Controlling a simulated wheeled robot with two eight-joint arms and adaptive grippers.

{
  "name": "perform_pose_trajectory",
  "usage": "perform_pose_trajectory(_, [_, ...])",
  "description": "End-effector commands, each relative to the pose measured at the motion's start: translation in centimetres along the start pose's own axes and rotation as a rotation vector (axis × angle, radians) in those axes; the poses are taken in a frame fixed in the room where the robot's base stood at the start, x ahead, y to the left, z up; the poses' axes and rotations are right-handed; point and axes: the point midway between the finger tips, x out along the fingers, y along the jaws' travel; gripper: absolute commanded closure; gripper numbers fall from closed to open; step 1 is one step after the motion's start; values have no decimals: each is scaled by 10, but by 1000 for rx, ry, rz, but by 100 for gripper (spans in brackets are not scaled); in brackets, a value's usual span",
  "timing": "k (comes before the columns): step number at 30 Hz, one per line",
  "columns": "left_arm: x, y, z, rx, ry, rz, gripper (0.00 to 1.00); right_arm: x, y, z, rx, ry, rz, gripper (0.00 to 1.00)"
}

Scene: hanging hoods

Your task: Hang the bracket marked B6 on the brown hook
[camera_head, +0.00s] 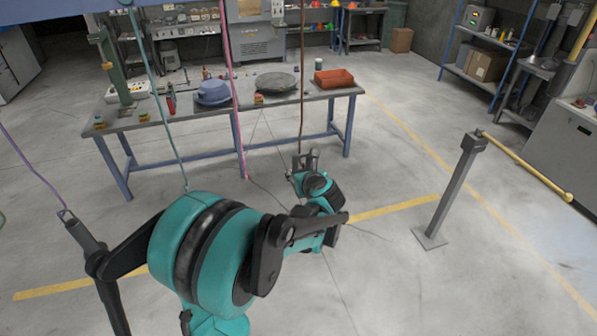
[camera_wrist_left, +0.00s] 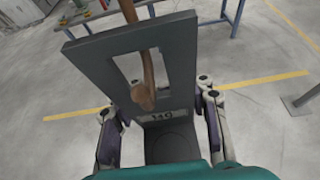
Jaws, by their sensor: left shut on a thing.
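A flat grey bracket (camera_wrist_left: 183,70) with a rectangular window fills the middle of the left wrist view. Its short dark marking (camera_wrist_left: 162,116) below the window is not clearly readable. My left gripper (camera_wrist_left: 160,112) is shut on its lower part, with a finger on each side. The brown hook (camera_wrist_left: 144,94) hangs across the bracket's upper bar, and its curled tip overlaps the window's lower left; I cannot tell whether it passes through. In the head view, the brown cord (camera_head: 302,80) drops to my left gripper (camera_head: 306,162). My right gripper is not in view.
Teal (camera_head: 150,65), pink (camera_head: 230,80) and purple (camera_head: 30,160) cords hang to the left. A workbench (camera_head: 205,112) with a blue hat, grey disc and orange tray stands behind. A grey post (camera_head: 455,185) with a yellow bar stands right. Floor between is clear.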

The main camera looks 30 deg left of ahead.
Motion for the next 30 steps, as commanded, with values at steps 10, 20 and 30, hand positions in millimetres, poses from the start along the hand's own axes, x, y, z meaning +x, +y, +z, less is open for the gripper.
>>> perform_pose_trajectory(10, [3, 0, -7, 0, -1, 0, 100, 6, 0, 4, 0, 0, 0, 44])
perform_pose_trajectory(20, [6, 0, -12, 0, -1, 0, 100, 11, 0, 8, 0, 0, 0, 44])
perform_pose_trajectory(30, [9, 0, -18, 0, -1, 0, 100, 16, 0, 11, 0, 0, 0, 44])
